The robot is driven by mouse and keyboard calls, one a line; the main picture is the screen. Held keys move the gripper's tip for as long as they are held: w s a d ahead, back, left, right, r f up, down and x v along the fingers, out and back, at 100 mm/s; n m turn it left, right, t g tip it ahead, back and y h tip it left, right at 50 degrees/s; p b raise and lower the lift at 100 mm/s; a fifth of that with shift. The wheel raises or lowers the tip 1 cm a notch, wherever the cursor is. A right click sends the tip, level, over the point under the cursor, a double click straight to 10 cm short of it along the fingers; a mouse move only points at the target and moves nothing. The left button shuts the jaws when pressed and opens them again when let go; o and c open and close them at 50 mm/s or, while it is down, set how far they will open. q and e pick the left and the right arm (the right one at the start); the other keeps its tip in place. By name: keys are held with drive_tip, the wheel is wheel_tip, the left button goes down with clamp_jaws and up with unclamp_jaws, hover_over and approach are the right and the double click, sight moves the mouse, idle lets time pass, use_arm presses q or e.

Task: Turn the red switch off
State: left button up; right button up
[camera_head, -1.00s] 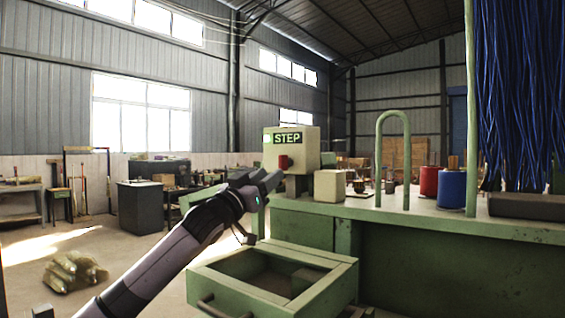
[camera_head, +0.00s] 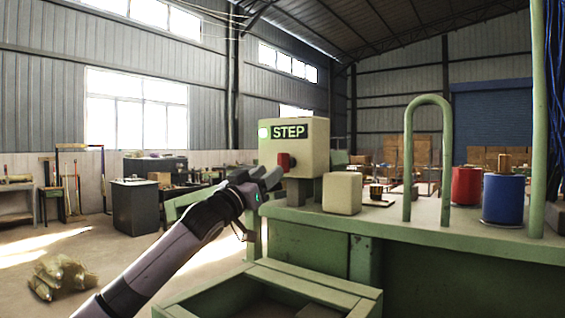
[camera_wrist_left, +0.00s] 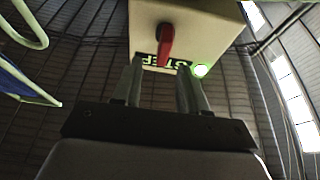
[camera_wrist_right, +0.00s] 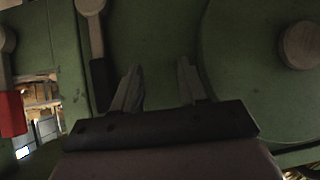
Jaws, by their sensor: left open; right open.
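The red switch (camera_head: 284,161) is on the front of a cream control box (camera_head: 312,142) that stands on the green machine's top. Above it are a "STEP" label (camera_head: 289,132) and a lit green-white lamp (camera_head: 263,133). My left gripper (camera_head: 272,176) is open just in front of and below the switch, apart from it as far as I can tell. In the left wrist view the switch (camera_wrist_left: 166,45) shows as a red lever between and beyond the open fingers (camera_wrist_left: 160,85). My right gripper (camera_wrist_right: 158,85) is open and empty, facing green machine parts; it is not in the head view.
A cream block (camera_head: 342,193) sits beside the box. A green hoop (camera_head: 407,165), a red spool (camera_head: 466,186) and a blue spool (camera_head: 503,198) stand further right. An open green drawer (camera_head: 270,292) juts out below my left arm.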

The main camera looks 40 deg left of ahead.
sight(279, 162)
use_arm(q)
drive_tip(key=shift+w+a+r, duration=0.15)
drive_tip(key=shift+w+a, duration=0.2)
drive_tip(key=shift+w, duration=0.15)
drive_tip(key=shift+w+r+p, duration=0.2)
drive_tip(key=shift+p, duration=0.2)
drive_tip(key=p+x, duration=0.3)
drive_tip(key=x, duration=0.2)
drive_tip(key=shift+w+r+p, duration=0.15)
drive_tip(key=shift+w+p, duration=0.25)
drive_tip(key=shift+w, duration=0.2)
use_arm(e)
drive_tip(key=r, duration=0.4)
drive_tip(key=shift+w+a+r, duration=0.25)
drive_tip(key=shift+w+a, duration=0.05)
drive_tip(key=shift+w, duration=0.05)
use_arm(q)
drive_tip(key=c, duration=0.8)
